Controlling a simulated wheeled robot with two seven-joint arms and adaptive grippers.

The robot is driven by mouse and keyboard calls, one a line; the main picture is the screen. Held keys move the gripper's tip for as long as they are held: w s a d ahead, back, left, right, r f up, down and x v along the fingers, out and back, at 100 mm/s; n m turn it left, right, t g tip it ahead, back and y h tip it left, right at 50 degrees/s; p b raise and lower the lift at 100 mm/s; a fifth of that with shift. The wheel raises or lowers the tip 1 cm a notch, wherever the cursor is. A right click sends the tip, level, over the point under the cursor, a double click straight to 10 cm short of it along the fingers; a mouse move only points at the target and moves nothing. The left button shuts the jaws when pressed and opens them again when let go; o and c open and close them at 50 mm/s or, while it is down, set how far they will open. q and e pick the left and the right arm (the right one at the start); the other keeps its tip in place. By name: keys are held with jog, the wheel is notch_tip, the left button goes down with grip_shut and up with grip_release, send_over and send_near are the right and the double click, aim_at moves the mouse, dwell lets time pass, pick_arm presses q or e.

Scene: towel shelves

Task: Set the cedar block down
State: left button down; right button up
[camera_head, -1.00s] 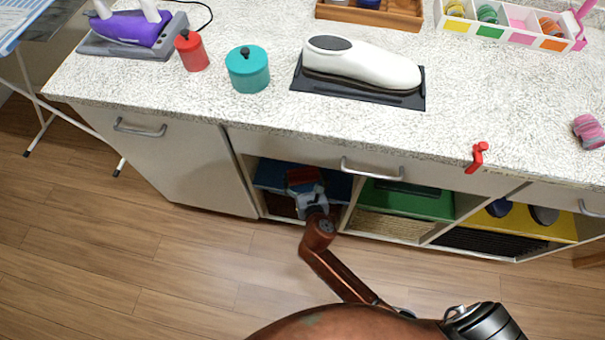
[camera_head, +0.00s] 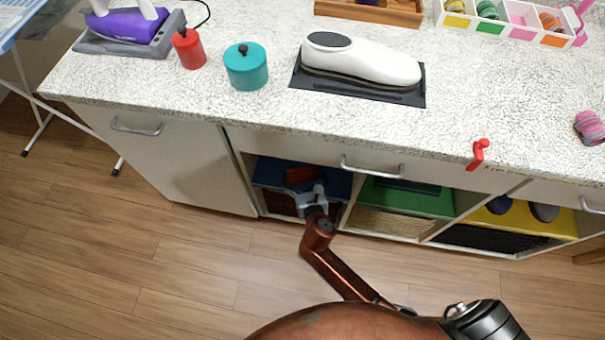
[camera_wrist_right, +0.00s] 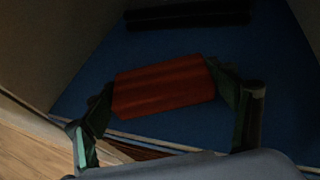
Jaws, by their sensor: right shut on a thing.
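The cedar block (camera_head: 300,174) is a reddish-brown bar inside the left open cubby, over its blue shelf board (camera_head: 334,184). In the right wrist view the block (camera_wrist_right: 165,85) lies crosswise between the two fingers over the dark blue surface (camera_wrist_right: 190,45). My right gripper (camera_head: 312,191) reaches into the cubby from the front and is shut on the block's ends. It also shows in the right wrist view (camera_wrist_right: 168,92). I cannot tell whether the block touches the board. My left gripper is not in view.
A dark bar (camera_wrist_right: 187,14) lies deeper on the blue surface. Cubby walls stand close on both sides. A green-shelved cubby (camera_head: 410,200) and a yellow-shelved cubby (camera_head: 520,222) are to the right. The countertop (camera_head: 200,105) overhangs with a drawer handle (camera_head: 371,168).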

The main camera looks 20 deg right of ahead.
jog(key=shift+f, duration=0.1)
jog(key=o, duration=1.4)
jog(key=shift+c, duration=0.2)
jog(key=v, duration=1.2)
